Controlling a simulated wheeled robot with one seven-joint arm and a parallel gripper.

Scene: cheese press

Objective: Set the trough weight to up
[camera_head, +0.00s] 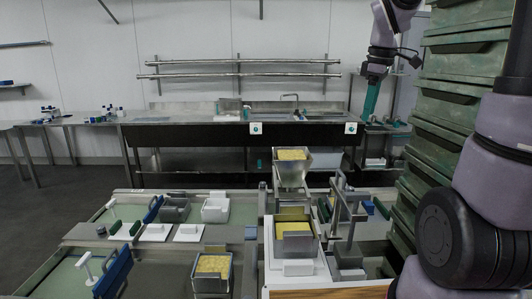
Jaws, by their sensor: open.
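My gripper (368,118) hangs at the upper right, pointing down, with long teal fingers seen edge-on. It is open, holds nothing visible and is well above and behind the press. A metal press stand (341,215) with an upright post and arms stands right of centre on the table. A dark metal block (348,254) sits low at this stand; I cannot tell for sure whether it is the trough weight. Beside the stand on the left is a metal trough (294,245) with yellow cheese in it, on a white base. Behind it, a raised metal hopper (292,172) also holds yellow pieces.
Green stacked crates (435,130) rise close on the right, beside my arm. A long sink counter (240,134) runs along the back.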

